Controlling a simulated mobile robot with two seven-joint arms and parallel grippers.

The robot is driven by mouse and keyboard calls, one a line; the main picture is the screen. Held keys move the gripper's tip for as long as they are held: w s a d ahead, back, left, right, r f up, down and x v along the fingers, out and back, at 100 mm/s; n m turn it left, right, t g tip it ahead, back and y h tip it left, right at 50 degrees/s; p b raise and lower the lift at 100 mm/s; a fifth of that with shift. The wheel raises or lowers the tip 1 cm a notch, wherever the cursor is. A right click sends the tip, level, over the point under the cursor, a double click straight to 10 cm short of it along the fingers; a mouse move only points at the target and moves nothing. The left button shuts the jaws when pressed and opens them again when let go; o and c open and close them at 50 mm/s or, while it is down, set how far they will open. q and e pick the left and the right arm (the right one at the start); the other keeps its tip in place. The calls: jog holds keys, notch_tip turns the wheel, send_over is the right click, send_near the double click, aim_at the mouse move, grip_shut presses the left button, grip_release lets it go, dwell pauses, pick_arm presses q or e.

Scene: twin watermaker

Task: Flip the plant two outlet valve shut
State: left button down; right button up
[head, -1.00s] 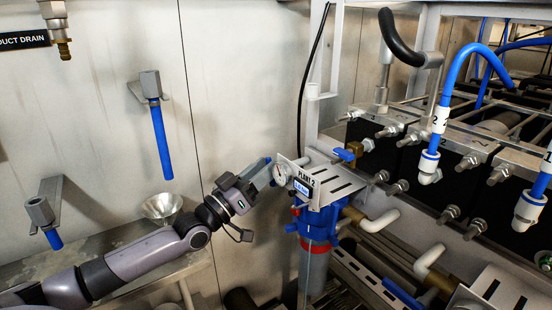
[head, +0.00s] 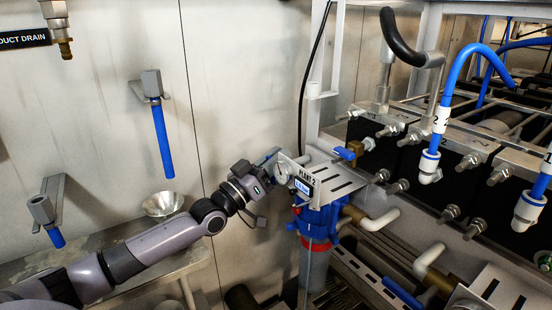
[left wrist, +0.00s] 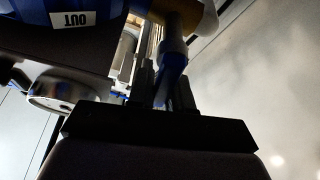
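Contact cannot be seen. My right gripper is not in view.
A round gauge (head: 281,174) sits at the panel's left edge, close to my gripper. The blue housing (head: 318,217) below carries an OUT label (left wrist: 72,18). A grey upright post (head: 316,110) stands behind.

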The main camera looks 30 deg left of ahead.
pick_arm(q)
jog(key=shift+s+d+f+m+g+h+b, duration=0.15)
jog(key=shift+m+h+b, duration=0.25)
jog(key=shift+m, duration=0.2)
jog(key=shift+d+r+m+g+h+b, duration=0.15)
jog(key=shift+m+h+b, duration=0.2)
jog(key=shift+m, duration=0.25)
jog(key=shift+s+d+m+h+b, duration=0.1)
jog(key=shift+d+m+h+b, duration=0.15)
jog(key=shift+m, duration=0.35)
jog(key=shift+s+d+m+h+b, duration=0.1)
jog(key=shift+m+h, duration=0.2)
jog(key=shift+m, duration=0.3)
jog(key=shift+w, duration=0.1)
jog(key=c, duration=1.1)
grip_release()
